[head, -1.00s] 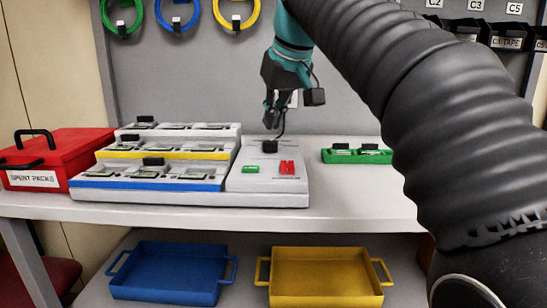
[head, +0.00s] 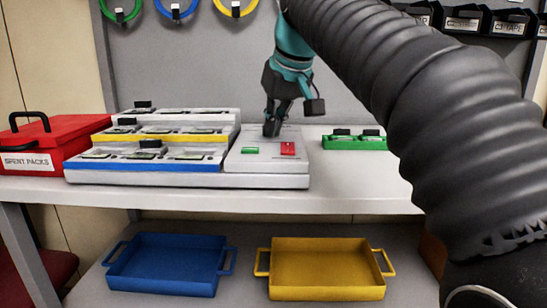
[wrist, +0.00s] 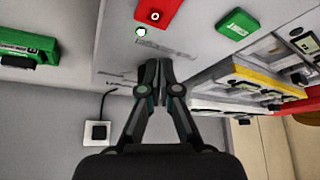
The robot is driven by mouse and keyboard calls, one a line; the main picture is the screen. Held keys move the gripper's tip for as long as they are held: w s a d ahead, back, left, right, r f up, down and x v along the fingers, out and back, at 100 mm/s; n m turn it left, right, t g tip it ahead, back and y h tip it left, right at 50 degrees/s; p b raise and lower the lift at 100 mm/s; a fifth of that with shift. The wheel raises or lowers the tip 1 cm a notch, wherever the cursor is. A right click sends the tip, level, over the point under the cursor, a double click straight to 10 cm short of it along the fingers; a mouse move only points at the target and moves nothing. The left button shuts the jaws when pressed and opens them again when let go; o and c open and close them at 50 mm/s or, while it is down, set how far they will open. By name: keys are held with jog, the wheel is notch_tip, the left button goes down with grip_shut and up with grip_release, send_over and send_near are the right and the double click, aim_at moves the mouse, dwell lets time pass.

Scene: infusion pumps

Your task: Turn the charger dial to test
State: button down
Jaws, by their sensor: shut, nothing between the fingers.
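The charger (head: 268,180) is a pale grey unit with stepped rows of bays and a flat control panel at its right end. My gripper (head: 271,131) points down at the back of that panel, where the black dial is hidden by the fingers. In the wrist view the fingers (wrist: 158,66) are shut together over the panel (wrist: 190,45), and no dial shows clear of them. I cannot tell whether they touch the dial, nor where it points. The panel carries a green block (head: 249,151) and a red block (head: 287,148).
A red spent-packs box (head: 75,140) stands left of the charger. A green holder (head: 352,143) with black-topped packs sits to the right. Blue (head: 165,265) and yellow (head: 325,270) trays lie on the shelf below. The bench front right of the charger is clear.

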jog(key=shift+w, duration=0.15)
jog(key=shift+w+d+p, duration=0.25)
jog(key=shift+d+p, duration=0.45)
jog(key=shift+p, duration=0.35)
jog(key=shift+w+d+p, duration=0.35)
jog(key=shift+p, duration=0.35)
dwell(0.4)
jog(key=shift+s+d, duration=0.15)
jog(key=shift+s+d, duration=0.15)
jog(key=shift+r, duration=2.95)
